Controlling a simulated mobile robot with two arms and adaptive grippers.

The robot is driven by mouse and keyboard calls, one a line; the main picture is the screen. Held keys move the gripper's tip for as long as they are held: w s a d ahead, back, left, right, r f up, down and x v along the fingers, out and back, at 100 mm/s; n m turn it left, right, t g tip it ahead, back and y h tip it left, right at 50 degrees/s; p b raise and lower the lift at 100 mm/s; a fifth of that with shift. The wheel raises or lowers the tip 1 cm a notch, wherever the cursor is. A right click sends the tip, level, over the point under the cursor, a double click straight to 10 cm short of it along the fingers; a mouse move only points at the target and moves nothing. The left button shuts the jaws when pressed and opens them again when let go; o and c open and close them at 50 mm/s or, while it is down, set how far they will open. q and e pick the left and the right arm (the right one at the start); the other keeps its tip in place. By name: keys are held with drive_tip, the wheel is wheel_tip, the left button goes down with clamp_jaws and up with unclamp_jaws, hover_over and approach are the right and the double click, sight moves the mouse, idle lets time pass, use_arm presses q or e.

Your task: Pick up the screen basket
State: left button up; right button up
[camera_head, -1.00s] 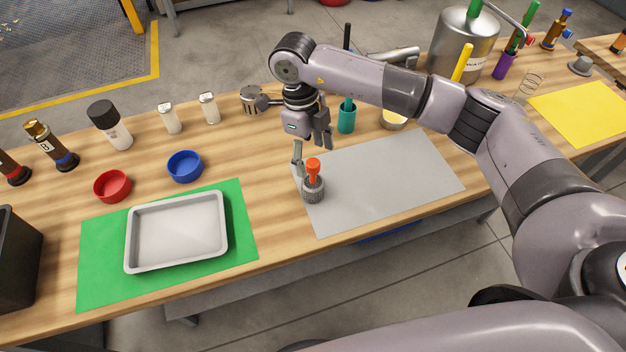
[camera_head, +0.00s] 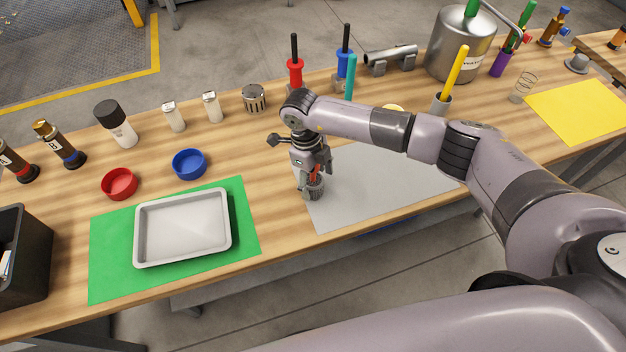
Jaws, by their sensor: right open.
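A small grey ribbed metal cup (camera_head: 313,190) stands upright at the left edge of the grey mat (camera_head: 375,195). An orange-red piece (camera_head: 315,172) rises from its top, partly hidden by the gripper. My right gripper (camera_head: 313,178) points down just over this cup, its open fingers around the orange-red piece; whether they touch is hard to tell. Another grey slotted metal cylinder (camera_head: 254,98) stands at the back of the bench. I cannot tell for sure which of the two is the screen basket. My left gripper is not in view.
A grey tray (camera_head: 228,232) lies on a green mat (camera_head: 105,262) to the left. Red (camera_head: 119,184) and blue (camera_head: 189,164) cups, bottles and a black bin (camera_head: 30,268) stand around it. Red (camera_head: 295,72) and blue-handled tools line the back; a yellow mat (camera_head: 580,110) is at right.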

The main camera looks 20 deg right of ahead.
drive_tip(key=shift+c, duration=0.4)
drive_tip(key=c, duration=1.2)
wheel_tip(320, 180, up, 20)
drive_tip(key=b, duration=0.4)
